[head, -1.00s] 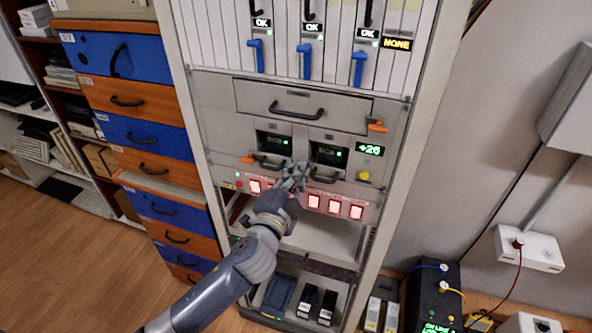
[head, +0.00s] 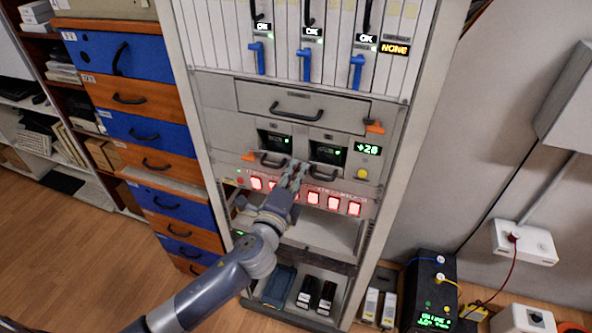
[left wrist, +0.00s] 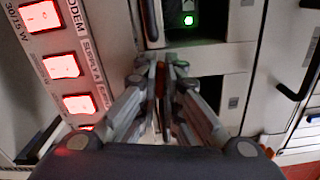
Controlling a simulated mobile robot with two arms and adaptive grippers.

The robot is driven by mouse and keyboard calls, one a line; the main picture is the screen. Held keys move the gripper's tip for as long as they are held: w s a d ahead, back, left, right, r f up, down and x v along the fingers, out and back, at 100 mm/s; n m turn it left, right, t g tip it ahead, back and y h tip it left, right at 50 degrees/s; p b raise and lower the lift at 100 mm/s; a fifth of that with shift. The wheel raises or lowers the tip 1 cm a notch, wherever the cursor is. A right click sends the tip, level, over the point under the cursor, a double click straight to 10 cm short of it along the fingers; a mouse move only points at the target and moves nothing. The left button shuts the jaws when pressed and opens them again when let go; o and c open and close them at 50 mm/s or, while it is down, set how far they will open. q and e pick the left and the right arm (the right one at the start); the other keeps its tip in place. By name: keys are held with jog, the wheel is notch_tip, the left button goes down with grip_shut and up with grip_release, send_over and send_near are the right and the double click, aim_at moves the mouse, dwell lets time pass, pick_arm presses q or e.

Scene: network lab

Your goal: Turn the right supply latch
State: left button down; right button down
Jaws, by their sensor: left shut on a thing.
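My left gripper (head: 294,172) is at the front of the rack, between the two supply modules and just above the row of red switches. It is shut on the right supply latch, which is mostly hidden by the fingers. In the left wrist view my left gripper (left wrist: 162,72) has its fingertips together, with a thin orange-brown strip of the latch (left wrist: 161,82) between them. The right supply (head: 327,152) has a dark window with a green light. The left supply (head: 273,138) has its own orange latch (head: 249,156) at its lower left. My right gripper is not in view.
Lit red switches (head: 333,203) sit close below the gripper. The right supply's black handle (left wrist: 152,20) is close by the fingertips. A wide drawer (head: 340,107) with another orange latch (head: 375,127) is above. A blue and orange drawer cabinet (head: 155,133) stands left.

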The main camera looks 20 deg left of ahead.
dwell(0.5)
pick_arm(q)
jog(key=c, duration=2)
grip_release()
jog(key=shift+o, duration=0.2)
jog(key=s, duration=1.2)
jog(key=shift+a, duration=0.25)
jog(key=shift+f, duration=0.1)
notch_tip(320, 180, down, 22)
jog(key=a+n+g+b, duration=0.3)
jog(key=g, duration=0.1)
jog(key=s+a+f+n+g+b, duration=0.1)
jog(key=s+f+n+g, duration=0.15)
jog(key=f, duration=0.55)
jog(key=s+a+f+n+g+y+b, duration=0.1)
jog(key=s+f, duration=0.3)
jog(key=f, duration=0.4)
jog(key=s+a+f+n+g+b, duration=0.1)
jog(key=s+f+g+b, duration=0.15)
jog(key=f, duration=0.55)
jog(key=s+f+n+g+b, duration=0.2)
jog(key=s+f+n, duration=0.3)
jog(key=s+f, duration=0.7)
jog(key=s+f+n+g+b, duration=0.2)
jog(key=s+f+n+g, duration=0.3)
jog(key=s+f, duration=0.7)
jog(key=s, duration=0.6)
jog(key=shift+s+f+n+b, duration=0.2)
jog(key=shift+s+n+b, duration=0.05)
jog(key=shift+n+b, duration=0.1)
